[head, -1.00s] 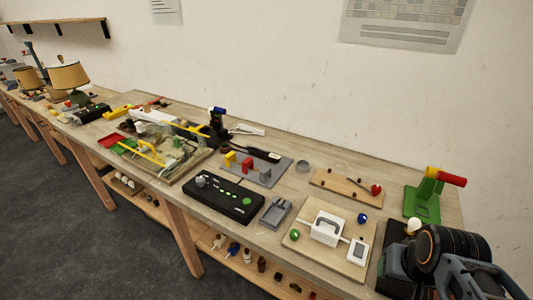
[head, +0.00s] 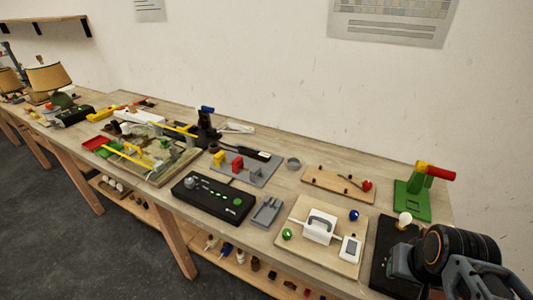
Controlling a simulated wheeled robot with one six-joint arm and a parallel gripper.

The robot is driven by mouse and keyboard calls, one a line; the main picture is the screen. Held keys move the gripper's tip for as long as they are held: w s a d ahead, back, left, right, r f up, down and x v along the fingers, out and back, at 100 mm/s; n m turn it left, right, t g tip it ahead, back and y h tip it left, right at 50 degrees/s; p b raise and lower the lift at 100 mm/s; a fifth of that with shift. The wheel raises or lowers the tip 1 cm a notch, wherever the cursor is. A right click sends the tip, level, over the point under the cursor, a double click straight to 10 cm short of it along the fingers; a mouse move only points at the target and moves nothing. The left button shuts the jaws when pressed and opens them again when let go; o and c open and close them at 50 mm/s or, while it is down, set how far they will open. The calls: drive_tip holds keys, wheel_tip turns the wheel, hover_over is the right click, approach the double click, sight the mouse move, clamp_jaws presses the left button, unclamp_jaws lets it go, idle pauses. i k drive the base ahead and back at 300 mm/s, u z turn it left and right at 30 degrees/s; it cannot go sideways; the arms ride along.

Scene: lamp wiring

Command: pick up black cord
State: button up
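I cannot pick out a black cord for certain; the pieces on the bench are small in the head view. A wooden tray (head: 158,184) at the left middle holds tangled greenish and clear items, where single strands cannot be told apart. My arm (head: 452,250) enters at the lower right, with a dark ribbed joint and an orange ring. Its gripper fingers do not show, so I cannot see whether they are open or shut.
A lamp (head: 48,77) stands far left. Bare wood shows along the wall.

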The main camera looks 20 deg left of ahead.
sight(261, 155)
drive_tip(key=z, duration=1.75)
drive_tip(key=k, duration=2.15)
drive_tip(key=u, duration=1.9)
drive_tip(key=i, duration=1.65)
